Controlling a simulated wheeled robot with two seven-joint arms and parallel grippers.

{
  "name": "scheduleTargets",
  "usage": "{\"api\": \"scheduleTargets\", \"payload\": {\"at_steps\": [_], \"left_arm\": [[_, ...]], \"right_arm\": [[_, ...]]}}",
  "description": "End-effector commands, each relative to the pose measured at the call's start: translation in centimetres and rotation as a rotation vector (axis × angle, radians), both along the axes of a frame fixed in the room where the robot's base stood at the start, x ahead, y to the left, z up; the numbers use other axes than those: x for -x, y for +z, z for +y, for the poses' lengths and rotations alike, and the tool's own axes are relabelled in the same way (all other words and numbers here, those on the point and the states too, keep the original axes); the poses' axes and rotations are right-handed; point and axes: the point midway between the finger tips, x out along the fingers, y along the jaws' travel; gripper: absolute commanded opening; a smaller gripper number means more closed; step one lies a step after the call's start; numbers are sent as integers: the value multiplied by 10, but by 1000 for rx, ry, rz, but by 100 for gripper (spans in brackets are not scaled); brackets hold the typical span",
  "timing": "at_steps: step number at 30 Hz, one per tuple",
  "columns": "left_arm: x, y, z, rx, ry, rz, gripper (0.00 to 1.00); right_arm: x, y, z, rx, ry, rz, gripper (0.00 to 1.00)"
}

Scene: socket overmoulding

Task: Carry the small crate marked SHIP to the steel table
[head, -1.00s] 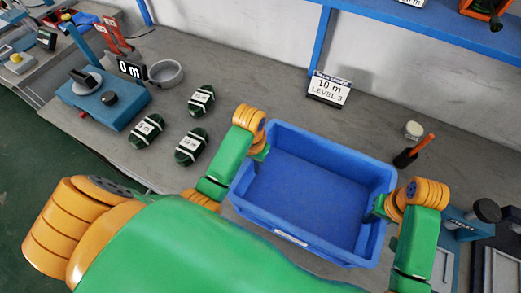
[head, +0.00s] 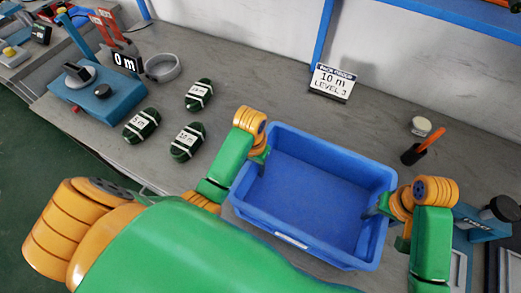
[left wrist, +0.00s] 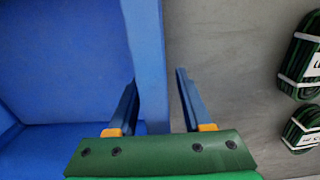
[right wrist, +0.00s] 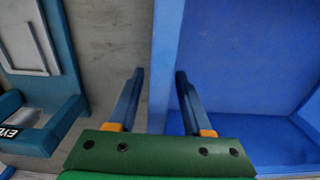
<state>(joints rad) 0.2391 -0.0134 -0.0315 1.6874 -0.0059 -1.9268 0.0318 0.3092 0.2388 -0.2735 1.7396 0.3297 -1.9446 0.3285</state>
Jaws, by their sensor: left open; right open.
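The small crate (head: 335,253) is blue and empty, at the middle right of the head view. A white label (head: 291,240) is on its near side, too small to read. The crate looks upright on the grey table top. My left gripper (head: 263,158) is open, with its fingers on either side of the crate's left wall (left wrist: 150,50) in the left wrist view. My right gripper (head: 377,208) is open around the opposite wall (right wrist: 166,60) in the right wrist view. Both walls show gaps to some fingers. Whether any finger touches is unclear.
Green coils (head: 187,142) lie left of the crate, with a blue device (head: 97,95) and grey bowl (head: 162,67) beyond.

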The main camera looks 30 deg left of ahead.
Motion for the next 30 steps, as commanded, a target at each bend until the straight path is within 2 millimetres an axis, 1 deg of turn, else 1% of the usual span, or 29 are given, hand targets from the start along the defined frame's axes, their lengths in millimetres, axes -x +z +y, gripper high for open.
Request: {"api": "scheduleTargets", "payload": {"at_steps": [1,2,3,7,9,12,15,17,30], "left_arm": [[0,0,0,0,0,0,50],[0,0,0,0,0,0,50],[0,0,0,0,0,0,50],[0,0,0,0,0,0,50],[0,0,0,0,0,0,50],[0,0,0,0,0,0,50],[0,0,0,0,0,0,50],[0,0,0,0,0,0,50],[0,0,0,0,0,0,50]], "right_arm": [[1,8,-4,14,4,2,50],[4,13,-5,18,4,11,50],[1,25,-5,17,4,4,50],[2,61,-4,15,4,5,50],[4,76,-5,17,0,12,50],[4,91,-3,10,1,12,50],[5,99,-2,9,-1,17,50],[5,101,-2,9,-2,19,50],[6,100,-1,6,-1,20,50]]}}
